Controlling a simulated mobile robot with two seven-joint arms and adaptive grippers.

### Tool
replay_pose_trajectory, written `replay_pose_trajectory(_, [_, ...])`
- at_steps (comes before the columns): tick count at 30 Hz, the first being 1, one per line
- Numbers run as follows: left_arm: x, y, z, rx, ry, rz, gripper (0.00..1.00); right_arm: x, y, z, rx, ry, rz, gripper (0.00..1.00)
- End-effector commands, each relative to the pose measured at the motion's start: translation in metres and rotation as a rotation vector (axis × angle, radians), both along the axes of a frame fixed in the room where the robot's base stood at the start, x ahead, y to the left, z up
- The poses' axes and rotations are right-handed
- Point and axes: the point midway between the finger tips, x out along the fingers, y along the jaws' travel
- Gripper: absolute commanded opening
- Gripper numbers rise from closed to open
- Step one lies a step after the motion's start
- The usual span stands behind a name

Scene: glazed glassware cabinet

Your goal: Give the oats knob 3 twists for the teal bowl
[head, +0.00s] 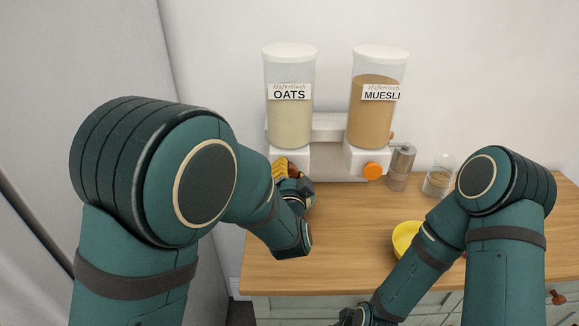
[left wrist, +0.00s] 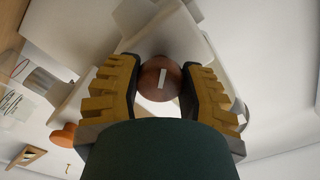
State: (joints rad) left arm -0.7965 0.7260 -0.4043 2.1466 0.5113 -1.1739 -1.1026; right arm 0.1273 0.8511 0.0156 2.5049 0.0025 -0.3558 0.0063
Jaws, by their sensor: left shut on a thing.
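The oats dispenser (head: 290,120) hangs on the wall at the back, filled with pale oats. My left gripper (head: 284,168) is at its base, with yellow fingers. In the left wrist view its fingers (left wrist: 160,82) are shut on the brown round oats knob (left wrist: 162,70), which bears a white mark standing nearly upright there. In the head view the gripper hides the knob. No teal bowl shows. My right gripper (head: 350,317) is low at the bottom edge, partly cut off; its jaws cannot be made out.
The muesli dispenser (head: 374,115) with an orange knob (head: 373,171) is on the right. A grey grinder (head: 400,168) and a glass jar (head: 438,180) stand beside it. A yellow bowl (head: 403,238) sits on the wooden counter (head: 345,225), partly behind my right arm.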

Motion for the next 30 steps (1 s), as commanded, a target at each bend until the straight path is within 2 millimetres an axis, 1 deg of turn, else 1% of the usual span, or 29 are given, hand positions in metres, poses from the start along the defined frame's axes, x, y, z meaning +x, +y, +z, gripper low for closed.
replay_pose_trajectory(1, [0.000, -0.001, 0.003, 0.047, 0.000, -0.001, 0.05, 0.001, 0.000, 0.006, 0.000, -0.002, -0.002, 0.47])
replay_pose_trajectory(3, [0.000, -0.001, 0.003, 0.115, -0.001, -0.001, 0.05, 0.003, -0.001, 0.011, -0.002, -0.006, -0.004, 0.47])
replay_pose_trajectory(18, [0.000, -0.001, 0.002, 0.552, -0.002, 0.000, 0.05, 0.013, -0.002, 0.040, -0.007, -0.029, -0.023, 0.47])
replay_pose_trajectory(24, [0.000, 0.000, 0.002, 0.666, -0.002, 0.001, 0.05, 0.016, -0.003, 0.047, -0.008, -0.035, -0.027, 0.47])
replay_pose_trajectory(30, [0.000, 0.000, 0.001, 0.732, -0.002, 0.001, 0.05, 0.017, -0.003, 0.051, -0.009, -0.038, -0.029, 0.47])
